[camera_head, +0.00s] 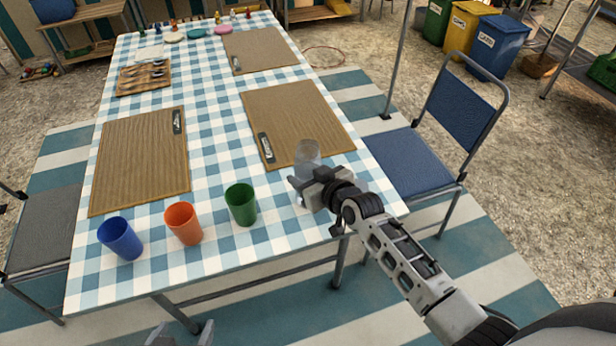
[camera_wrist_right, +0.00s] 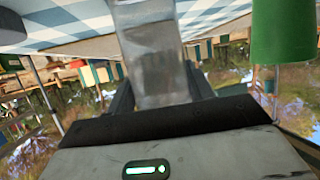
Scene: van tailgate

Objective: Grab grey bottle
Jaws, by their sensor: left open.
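A translucent grey vessel, the only grey one in the row and so the likely grey bottle (camera_head: 307,152), is at the near right of the table in the head view. My right gripper (camera_head: 308,191) is at it and hides its lower part. In the right wrist view the vessel (camera_wrist_right: 150,45) rises between the two dark fingers, one on each side. Whether they press on it, and whether its base touches the table, I cannot tell. My left gripper (camera_head: 181,336) is open and empty at the bottom edge of the head view, below the table's near edge.
A green cup (camera_head: 241,205), an orange cup (camera_head: 184,223) and a blue cup (camera_head: 121,239) stand left of the vessel on the checked table (camera_head: 215,120). A brown placemat (camera_head: 297,115) lies behind it. A blue chair (camera_head: 410,160) stands at the right.

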